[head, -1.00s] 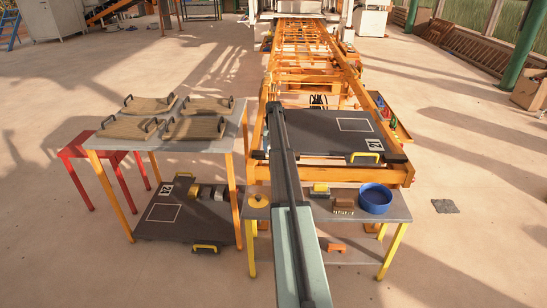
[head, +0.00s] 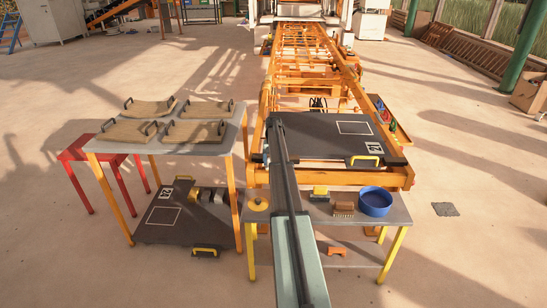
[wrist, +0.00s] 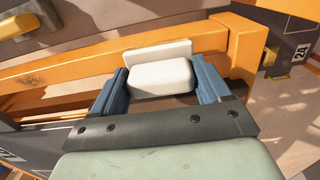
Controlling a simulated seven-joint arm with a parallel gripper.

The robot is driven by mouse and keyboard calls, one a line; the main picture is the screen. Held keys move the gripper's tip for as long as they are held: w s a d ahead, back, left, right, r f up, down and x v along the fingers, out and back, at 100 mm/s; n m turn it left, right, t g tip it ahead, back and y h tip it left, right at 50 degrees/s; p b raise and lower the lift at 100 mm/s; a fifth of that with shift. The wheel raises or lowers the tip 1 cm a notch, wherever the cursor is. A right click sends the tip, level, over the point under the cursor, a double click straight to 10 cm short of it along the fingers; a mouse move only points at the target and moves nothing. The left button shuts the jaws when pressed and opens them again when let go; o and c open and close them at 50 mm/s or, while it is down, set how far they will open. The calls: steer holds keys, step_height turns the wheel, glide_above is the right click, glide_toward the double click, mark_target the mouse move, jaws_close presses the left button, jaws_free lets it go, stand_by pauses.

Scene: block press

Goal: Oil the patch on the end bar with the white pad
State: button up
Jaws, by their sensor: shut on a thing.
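The white pad (wrist: 162,78) is a rounded block between the two blue fingers of my gripper (wrist: 160,88) in the wrist view. My gripper is shut on it. A flat pale rectangle (wrist: 150,53), seemingly the patch, shows just behind the pad against the orange end bar (wrist: 195,38). The pad overlaps its lower part in the picture; I cannot tell whether they touch. In the head view the end bar (head: 345,176) crosses the near end of the orange frame. My arm hides the gripper and pad there.
A dark plate (head: 315,148) with a yellow handle lies on the frame. The near table (head: 325,208) carries a blue bowl (head: 375,201), a brush (head: 344,208) and a yellow block (head: 320,191). A table with tan boards (head: 195,131) stands left.

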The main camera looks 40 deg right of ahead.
steer(key=shift+s+d+f, duration=0.25)
steer(key=shift+f, duration=0.25)
steer(key=shift+s+d+f, duration=0.2)
steer(key=shift+f, duration=0.25)
steer(key=shift+c, duration=0.4)
steer(key=shift+s+d, duration=3.4)
steer(key=shift+s, duration=0.05)
steer(key=shift+w+a, duration=3.9)
steer(key=shift+w, duration=0.05)
steer(key=shift+r, duration=4.05)
steer(key=shift+s+n, duration=0.1)
steer(key=shift+n, duration=0.2)
steer(key=s+a, duration=0.8)
steer(key=s, duration=0.2)
steer(key=s+a+n, duration=0.3)
steer(key=s+a, duration=0.1)
steer(key=a, duration=1.4)
steer(key=s+a+r+n, duration=0.1)
steer(key=s+a, duration=0.3)
steer(key=a, duration=1.3)
steer(key=s+a+n, duration=0.4)
steer(key=a, duration=1.4)
steer(key=shift+a+r+n, duration=0.2)
steer(key=shift+a+n, duration=0.1)
steer(key=shift+a, duration=0.05)
